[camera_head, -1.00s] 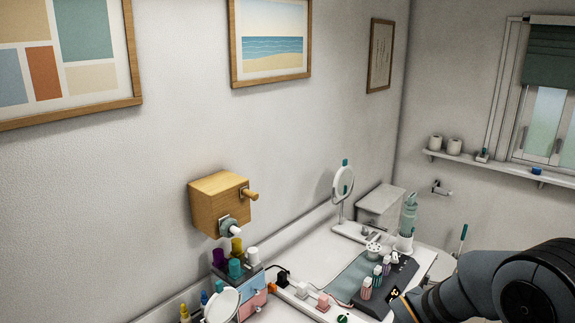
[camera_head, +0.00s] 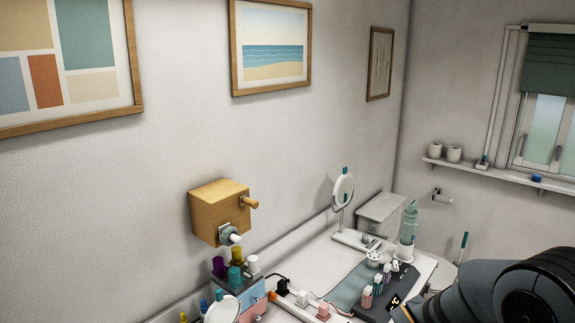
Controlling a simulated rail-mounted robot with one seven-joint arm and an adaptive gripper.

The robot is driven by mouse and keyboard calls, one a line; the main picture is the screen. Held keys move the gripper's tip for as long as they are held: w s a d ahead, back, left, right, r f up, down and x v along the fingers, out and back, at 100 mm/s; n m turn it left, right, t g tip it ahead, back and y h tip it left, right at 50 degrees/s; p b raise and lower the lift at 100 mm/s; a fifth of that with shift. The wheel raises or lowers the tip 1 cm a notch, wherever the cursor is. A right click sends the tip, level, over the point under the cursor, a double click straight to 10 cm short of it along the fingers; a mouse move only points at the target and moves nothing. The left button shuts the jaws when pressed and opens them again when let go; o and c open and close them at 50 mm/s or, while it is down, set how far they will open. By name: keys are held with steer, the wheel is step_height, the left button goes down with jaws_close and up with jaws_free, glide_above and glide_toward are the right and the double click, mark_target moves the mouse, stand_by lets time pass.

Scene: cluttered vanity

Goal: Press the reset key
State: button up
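No key marked reset can be made out in this view. A white block (camera_head: 302,298) and a pink block (camera_head: 323,311) sit on a white strip at the lower middle; I cannot tell whether either is a key. A dark board (camera_head: 372,312) at the lower right carries several small striped bottles (camera_head: 378,289). A small black-and-orange mark shows at its right edge, beside my arm. My dark arm fills the lower right corner. My gripper is outside the picture, so its fingers are hidden.
A wooden box (camera_head: 217,212) with pegs juts from the wall above the counter. Colored cups (camera_head: 236,275), a round mirror (camera_head: 343,190), a teal bottle (camera_head: 409,223) and a white bin (camera_head: 380,211) crowd the vanity. A grey-green mat (camera_head: 350,287) has some bare room.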

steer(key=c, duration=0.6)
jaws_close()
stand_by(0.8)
